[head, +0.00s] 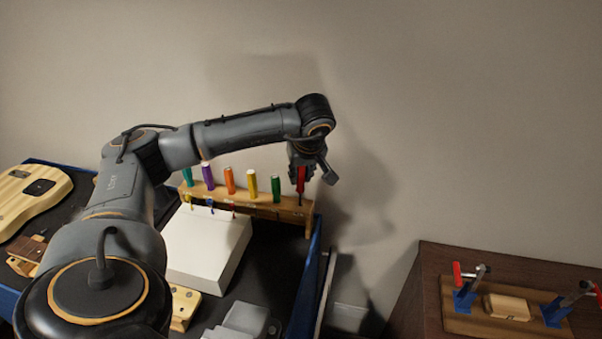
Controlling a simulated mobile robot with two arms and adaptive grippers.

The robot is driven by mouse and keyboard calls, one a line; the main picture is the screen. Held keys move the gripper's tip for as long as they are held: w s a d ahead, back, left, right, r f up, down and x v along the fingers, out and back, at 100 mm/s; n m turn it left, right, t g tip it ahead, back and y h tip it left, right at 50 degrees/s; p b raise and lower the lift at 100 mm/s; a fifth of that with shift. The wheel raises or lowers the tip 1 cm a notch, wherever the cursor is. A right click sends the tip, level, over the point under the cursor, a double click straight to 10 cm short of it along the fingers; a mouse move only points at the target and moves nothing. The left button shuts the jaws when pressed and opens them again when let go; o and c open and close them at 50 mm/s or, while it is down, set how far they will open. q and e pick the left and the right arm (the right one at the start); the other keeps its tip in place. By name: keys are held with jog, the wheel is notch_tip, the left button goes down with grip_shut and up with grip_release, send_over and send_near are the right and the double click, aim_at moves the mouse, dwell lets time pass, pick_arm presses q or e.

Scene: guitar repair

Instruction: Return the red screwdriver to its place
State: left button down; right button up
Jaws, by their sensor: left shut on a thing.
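The red screwdriver (301,180) is upright at the right end of a wooden screwdriver rack (261,205). My left gripper (305,172) is above the rack's right end, pointing down, shut on the red handle. The shaft reaches down to the rack's top; I cannot tell how deep it sits in a hole. Other screwdrivers stand upright in the rack: teal (187,177), purple (207,176), orange (229,180), yellow (252,184) and green (275,188). My right gripper is not in view.
A white box (205,245) stands in front of the rack on the dark bench. A guitar body (30,198) lies at the far left. A brown cabinet (430,290) at right carries a board with red-handled clamps (470,280). The wall is close behind the rack.

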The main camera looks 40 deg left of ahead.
aim_at(301, 187)
pick_arm(q)
jog(key=shift+f+b, duration=0.5)
jog(key=shift+f, duration=0.35)
jog(key=shift+f+b, duration=1.2)
jog(key=shift+f, duration=0.4)
jog(key=c, duration=1.1)
grip_release()
